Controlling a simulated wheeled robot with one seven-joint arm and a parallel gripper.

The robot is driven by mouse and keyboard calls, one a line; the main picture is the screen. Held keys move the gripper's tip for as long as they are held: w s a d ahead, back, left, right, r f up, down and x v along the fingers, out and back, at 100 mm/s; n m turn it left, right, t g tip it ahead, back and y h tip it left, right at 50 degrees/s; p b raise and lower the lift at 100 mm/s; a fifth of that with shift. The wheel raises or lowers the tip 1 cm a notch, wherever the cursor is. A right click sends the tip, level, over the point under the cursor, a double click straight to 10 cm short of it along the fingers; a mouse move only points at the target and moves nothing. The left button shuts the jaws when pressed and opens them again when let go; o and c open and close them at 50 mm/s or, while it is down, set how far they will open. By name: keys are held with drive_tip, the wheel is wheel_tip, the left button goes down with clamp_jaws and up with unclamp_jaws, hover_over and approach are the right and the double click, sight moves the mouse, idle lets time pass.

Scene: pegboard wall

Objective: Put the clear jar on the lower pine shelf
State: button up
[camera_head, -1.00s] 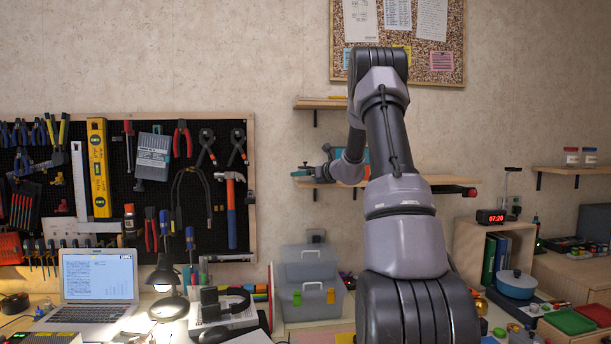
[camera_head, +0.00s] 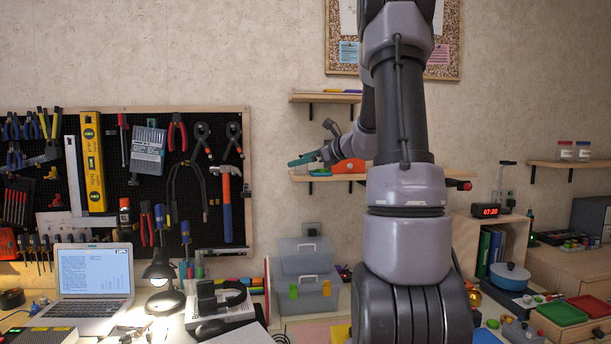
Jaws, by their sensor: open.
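Two small jars with pale bodies stand on the shelf at the right, one with a red lid (camera_head: 565,151) and one with a blue lid (camera_head: 583,151). I cannot tell whether either is the clear jar; no other jar shows. The lower pine shelf (camera_head: 300,177) is on the wall behind my arm, which covers its middle. My gripper (camera_head: 316,143) shows small and partly hidden left of my arm, in front of this shelf. Its fingers look spread, with no jar visible between them.
An orange-red object (camera_head: 349,166) is on the lower shelf, partly behind my arm. A higher pine shelf (camera_head: 325,98) hangs above. Below are a grey toolbox (camera_head: 306,262), a laptop (camera_head: 92,285) and a lamp (camera_head: 160,270). A clock (camera_head: 486,211) and blue pot (camera_head: 510,276) are at right.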

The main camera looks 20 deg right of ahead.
drive_tip(key=s+a+r+n+g, duration=0.2)
drive_tip(key=s+a+n+g, duration=0.4)
drive_tip(key=s+a+n, duration=0.95)
drive_tip(key=s+f+n+h, duration=0.3)
drive_tip(key=s+n+h, duration=0.2)
drive_tip(key=s, duration=1.2)
drive_tip(key=shift+s+a+n, duration=0.15)
drive_tip(key=shift+s+n, duration=0.1)
drive_tip(key=shift+n, duration=1.3)
